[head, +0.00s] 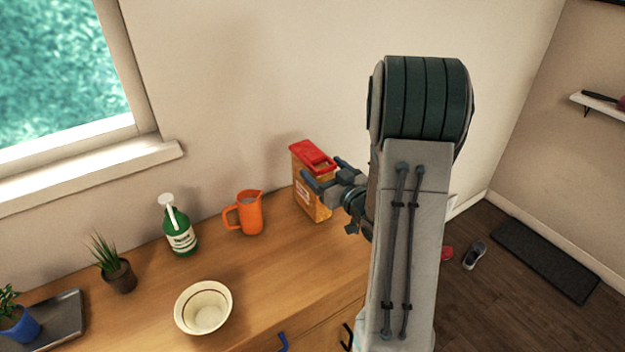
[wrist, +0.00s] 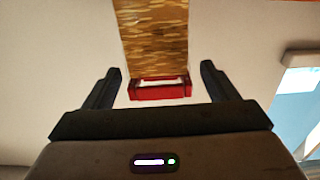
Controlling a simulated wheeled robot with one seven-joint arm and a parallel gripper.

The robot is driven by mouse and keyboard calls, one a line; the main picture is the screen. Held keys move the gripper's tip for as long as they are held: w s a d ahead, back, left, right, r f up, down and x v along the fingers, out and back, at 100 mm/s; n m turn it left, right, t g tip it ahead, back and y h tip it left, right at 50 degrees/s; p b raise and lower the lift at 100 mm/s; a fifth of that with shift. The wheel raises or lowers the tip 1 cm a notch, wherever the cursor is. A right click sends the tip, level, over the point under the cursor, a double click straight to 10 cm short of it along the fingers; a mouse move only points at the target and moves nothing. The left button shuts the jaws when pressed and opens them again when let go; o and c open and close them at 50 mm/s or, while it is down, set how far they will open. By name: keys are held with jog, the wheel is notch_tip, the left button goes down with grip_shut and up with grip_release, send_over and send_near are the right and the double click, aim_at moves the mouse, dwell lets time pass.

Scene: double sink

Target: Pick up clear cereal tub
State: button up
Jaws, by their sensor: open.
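The clear cereal tub (head: 312,205) has a red lid, an orange label and brown cereal inside. It stands upright at the wooden counter's right part, close to the wall. My gripper (head: 323,173) is open at the tub's upper right, near the lid, and hides part of it. In the wrist view the tub (wrist: 152,38) appears upside down, its red lid towards the palm. The open gripper (wrist: 160,69) has one finger on each side of the lid, with gaps showing. Nothing is gripped. I cannot tell exactly how deep the tub sits between the fingers.
An orange pitcher (head: 250,214) stands left of the tub. A green pump bottle (head: 180,238), a cream bowl (head: 204,308) and a potted plant (head: 119,276) are farther left on the counter (head: 275,275). The wall (head: 250,100) is close behind. My arm hides the counter's right end.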

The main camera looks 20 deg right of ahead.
aim_at(315, 157)
jog(key=w+p, duration=0.1)
jog(key=w, duration=0.1)
jog(key=w+a, duration=0.1)
jog(key=w, duration=0.1)
jog(key=shift+w+r+p, duration=0.1)
jog(key=shift+w+p, duration=0.15)
jog(key=shift+p, duration=0.15)
jog(key=c, duration=1.5)
jog(key=shift+c, duration=0.7)
jog(key=shift+r, duration=0.15)
